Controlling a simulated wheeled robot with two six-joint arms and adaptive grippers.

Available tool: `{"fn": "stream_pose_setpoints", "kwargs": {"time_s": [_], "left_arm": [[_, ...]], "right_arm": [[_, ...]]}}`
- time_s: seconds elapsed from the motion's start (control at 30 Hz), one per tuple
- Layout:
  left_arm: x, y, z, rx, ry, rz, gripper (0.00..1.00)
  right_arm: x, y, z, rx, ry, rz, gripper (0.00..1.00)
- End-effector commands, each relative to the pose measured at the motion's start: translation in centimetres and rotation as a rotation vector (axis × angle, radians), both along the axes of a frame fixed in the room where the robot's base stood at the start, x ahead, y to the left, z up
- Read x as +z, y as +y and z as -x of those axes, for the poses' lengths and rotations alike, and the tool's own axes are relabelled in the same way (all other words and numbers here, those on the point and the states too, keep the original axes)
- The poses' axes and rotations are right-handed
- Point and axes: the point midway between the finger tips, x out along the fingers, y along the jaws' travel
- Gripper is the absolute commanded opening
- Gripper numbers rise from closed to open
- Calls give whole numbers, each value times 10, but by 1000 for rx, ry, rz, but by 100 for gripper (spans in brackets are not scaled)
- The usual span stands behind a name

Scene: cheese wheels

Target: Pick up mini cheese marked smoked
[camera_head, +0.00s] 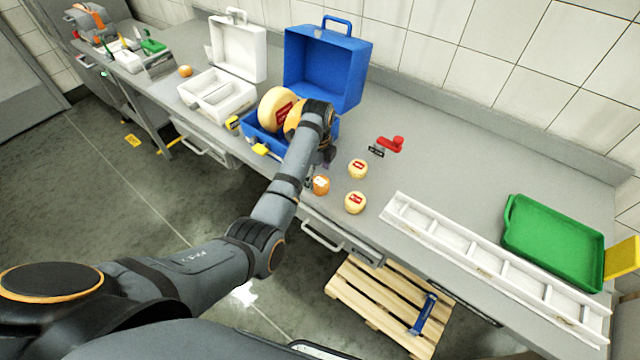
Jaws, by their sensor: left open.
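Three mini cheeses stand on the grey counter. One is orange with a pale label (321,185), close beside my left gripper. Two are pale yellow with red labels, one behind (357,169) and one in front (354,203). The label words are too small to read, so I cannot tell which is marked smoked. My left gripper (312,181) is open, pointing down at the left of the orange cheese; my own arm partly hides its fingers. I cannot tell whether it touches the cheese. My right gripper is not in view.
A blue case (326,68) with large cheese wheels (276,108) stands behind my left arm. A white case (236,52) is further left. A red-handled tool (391,144), a white divided rack (440,232) and a green tray (552,243) lie to the right.

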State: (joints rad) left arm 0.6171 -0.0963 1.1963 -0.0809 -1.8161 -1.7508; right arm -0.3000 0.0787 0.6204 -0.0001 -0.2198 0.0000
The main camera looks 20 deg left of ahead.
Motion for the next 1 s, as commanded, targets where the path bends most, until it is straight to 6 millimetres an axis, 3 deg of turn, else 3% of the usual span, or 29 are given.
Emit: {"fn": "stream_pose_setpoints", "kwargs": {"time_s": [0.03,0.2,0.43,0.87,1.0], "left_arm": [[-5,-2,0,-1,5,0,83],[-29,-1,-1,0,0,0,83],[-31,-1,-1,0,-1,0,83],[-31,-1,-1,0,-1,0,24],[-31,-2,-1,0,-2,0,21]], "right_arm": [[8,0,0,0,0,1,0],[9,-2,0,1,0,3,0],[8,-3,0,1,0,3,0],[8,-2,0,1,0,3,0],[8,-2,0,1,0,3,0]]}}
